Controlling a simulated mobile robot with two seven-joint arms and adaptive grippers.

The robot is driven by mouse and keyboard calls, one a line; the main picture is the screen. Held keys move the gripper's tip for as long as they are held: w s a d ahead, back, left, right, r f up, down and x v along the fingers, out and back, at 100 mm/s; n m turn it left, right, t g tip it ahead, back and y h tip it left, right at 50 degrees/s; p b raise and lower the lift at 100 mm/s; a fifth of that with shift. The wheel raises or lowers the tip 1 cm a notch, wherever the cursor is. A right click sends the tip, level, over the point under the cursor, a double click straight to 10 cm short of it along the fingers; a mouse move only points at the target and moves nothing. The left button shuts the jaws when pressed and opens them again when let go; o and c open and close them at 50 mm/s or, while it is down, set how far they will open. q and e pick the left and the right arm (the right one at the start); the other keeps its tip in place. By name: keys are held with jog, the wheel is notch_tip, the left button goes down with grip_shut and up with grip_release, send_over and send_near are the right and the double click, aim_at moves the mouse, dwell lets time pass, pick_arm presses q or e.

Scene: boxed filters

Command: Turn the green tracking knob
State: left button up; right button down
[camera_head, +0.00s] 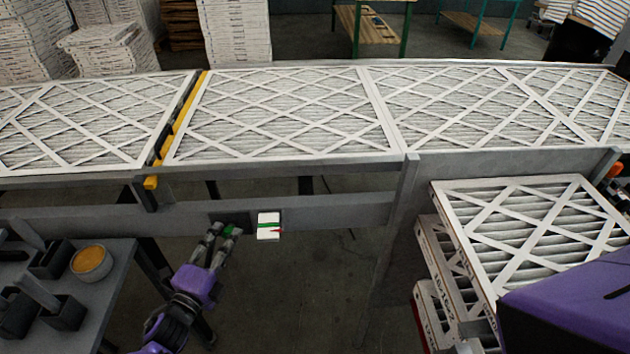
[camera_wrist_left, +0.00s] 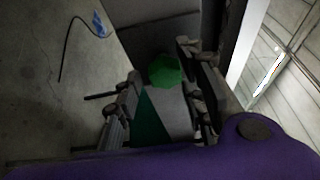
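The green tracking knob (camera_head: 229,230) is on the grey side rail of the conveyor, left of a small white box (camera_head: 268,232) with a green band and a red mark. In the left wrist view the knob (camera_wrist_left: 165,70) is a faceted green shape. My left gripper (camera_head: 225,231) reaches up to it from below. In the wrist view my left gripper (camera_wrist_left: 160,78) is open, with one finger on each side of the knob. A gap shows by the left finger; contact at the right finger is unclear.
Filters in white frames (camera_head: 285,113) lie along the conveyor above the rail. A grey bench (camera_head: 105,285) with black holders and an orange-topped bowl (camera_head: 91,262) stands at lower left. Stacked filters (camera_head: 530,235) stand at right, beside my purple right arm. The floor below the rail is clear.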

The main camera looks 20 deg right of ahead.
pick_arm(q)
jog(key=shift+c, duration=0.2)
pick_arm(e)
jog(key=shift+d, duration=0.15)
pick_arm(q)
jog(key=c, duration=0.8)
jog(key=shift+f, duration=0.15)
grip_shut()
pick_arm(e)
jog(key=shift+w+r, duration=0.15)
jog(key=shift+r, duration=0.05)
